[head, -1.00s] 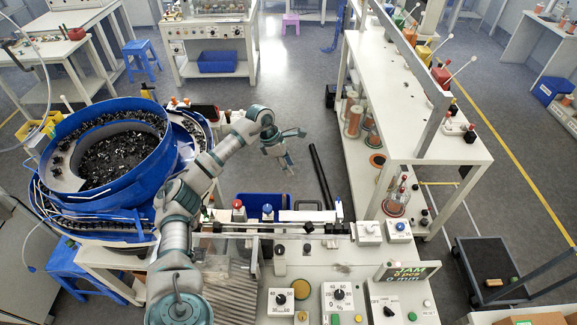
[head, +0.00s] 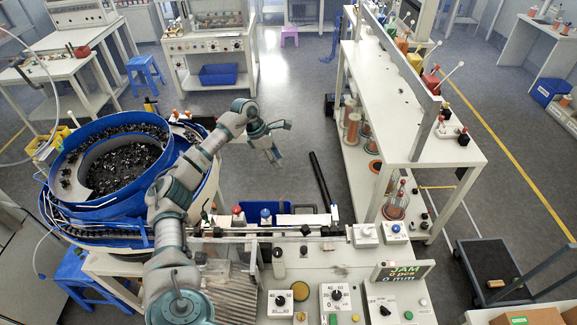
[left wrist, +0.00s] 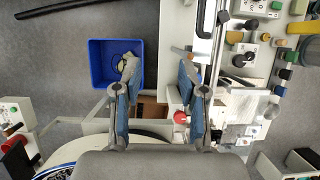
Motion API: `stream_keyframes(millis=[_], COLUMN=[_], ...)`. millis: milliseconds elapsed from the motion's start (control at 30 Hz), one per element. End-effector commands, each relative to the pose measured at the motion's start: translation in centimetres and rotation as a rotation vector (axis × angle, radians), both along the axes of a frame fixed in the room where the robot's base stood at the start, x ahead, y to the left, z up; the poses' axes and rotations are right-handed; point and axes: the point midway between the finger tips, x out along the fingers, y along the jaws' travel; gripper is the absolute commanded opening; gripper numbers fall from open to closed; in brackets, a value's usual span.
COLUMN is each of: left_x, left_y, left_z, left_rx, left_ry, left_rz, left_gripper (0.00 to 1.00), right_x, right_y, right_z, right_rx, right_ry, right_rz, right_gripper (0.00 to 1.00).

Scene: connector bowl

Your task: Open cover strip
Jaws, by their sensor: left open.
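A pale strip (head: 303,219), which looks like the cover strip, lies along the feed track behind the control panel in the head view. A white piece at the top of the left wrist view (left wrist: 205,18) may be the same strip. My left gripper (head: 282,143) is open and empty, beyond the track and above the floor, apart from the strip. In the left wrist view its two fingers (left wrist: 159,60) are spread, with nothing between them. My right gripper is not in view.
The blue bowl feeder (head: 115,165) with dark parts stands at left. A red button (head: 238,215) and a blue button (head: 265,216) stand by the track. A blue bin (left wrist: 103,75) is below the gripper. The display (head: 404,270) reads JAM. A white shelf bench (head: 430,145) stands right.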

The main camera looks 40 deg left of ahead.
Motion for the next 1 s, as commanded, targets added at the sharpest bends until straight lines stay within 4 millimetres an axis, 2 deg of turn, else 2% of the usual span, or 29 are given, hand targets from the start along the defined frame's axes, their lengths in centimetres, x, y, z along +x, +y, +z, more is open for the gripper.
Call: stream_keyframes(millis=[200, 500, 567, 767, 1000], left_x=[-0.2, -0.2, -0.3, -1.5, -3.9], left_y=[1.1, 1.4, 1.5, 1.8, 2.3], left_z=[-0.1, -0.1, 0.0, 1.9, 5.6], left_rx=[-0.009, -0.013, -0.012, -0.010, -0.009], left_ry=[-0.003, -0.002, -0.003, -0.010, -0.021], left_rz=[0.003, 0.007, 0.008, 0.010, 0.017], left_gripper=[0.41, 0.41, 0.41, 0.41, 0.41], right_x=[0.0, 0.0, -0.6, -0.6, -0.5], right_y=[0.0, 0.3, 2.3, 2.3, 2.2], right_z=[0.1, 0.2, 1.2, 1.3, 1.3], right_rx=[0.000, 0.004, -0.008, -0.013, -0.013], right_ry=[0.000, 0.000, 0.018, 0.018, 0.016], right_rz=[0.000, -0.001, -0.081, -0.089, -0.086], right_gripper=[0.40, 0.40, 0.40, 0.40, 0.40])
